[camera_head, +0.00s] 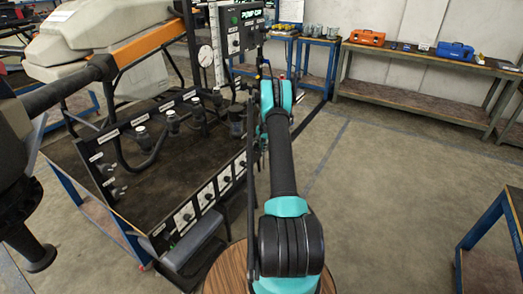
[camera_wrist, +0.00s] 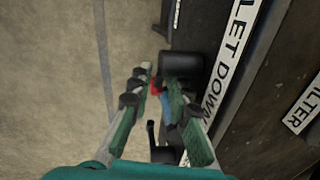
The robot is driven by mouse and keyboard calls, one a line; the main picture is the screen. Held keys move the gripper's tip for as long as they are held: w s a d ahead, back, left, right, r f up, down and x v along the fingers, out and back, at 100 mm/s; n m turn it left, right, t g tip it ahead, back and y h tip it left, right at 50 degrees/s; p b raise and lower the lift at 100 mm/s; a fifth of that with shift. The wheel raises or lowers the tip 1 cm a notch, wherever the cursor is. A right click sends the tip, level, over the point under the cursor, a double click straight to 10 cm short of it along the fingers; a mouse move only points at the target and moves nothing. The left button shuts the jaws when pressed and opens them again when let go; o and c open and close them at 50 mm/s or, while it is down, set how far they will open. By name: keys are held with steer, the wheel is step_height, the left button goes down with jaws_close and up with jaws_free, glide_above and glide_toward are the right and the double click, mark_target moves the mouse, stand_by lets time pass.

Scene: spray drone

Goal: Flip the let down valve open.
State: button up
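In the wrist view, a white "LET DOWN" label (camera_wrist: 232,62) runs along the edge of a dark panel. Beside it is a black cylindrical part (camera_wrist: 182,65), likely of the let down valve. A small red part (camera_wrist: 155,87) and a blue part (camera_wrist: 165,104) show between my fingers; I cannot tell whether they form the valve's handle. My gripper (camera_wrist: 156,84) is open, its fingers apart on either side of these parts. The right fingertip overlaps the black cylinder in the picture; contact is unclear. In the head view my arm hides the gripper and valve.
The black spray rig (camera_head: 150,135), with hoses, a gauge (camera_head: 206,56) and a row of labelled switches (camera_head: 208,197), stands left of my arm. A "FILTER" label (camera_wrist: 303,105) is at right in the wrist view. Open floor (camera_head: 390,150) lies right, before a workbench (camera_head: 420,52).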

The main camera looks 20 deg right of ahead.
jaws_close()
steer(key=shift+r+h, duration=0.1)
steer(key=shift+h, duration=0.2)
steer(key=t+h, duration=0.2)
steer(key=shift+s+a+r+h, duration=0.1)
steer(key=shift+r+h, duration=0.2)
steer(key=shift+r, duration=0.05)
steer(key=shift+r+n+t+h, duration=0.15)
steer(key=shift+r+t+h, duration=0.05)
steer(key=shift+t+h, duration=0.45)
steer(key=shift+r+n+t+h, duration=0.15)
steer(key=shift+t+h, duration=0.5)
jaws_free()
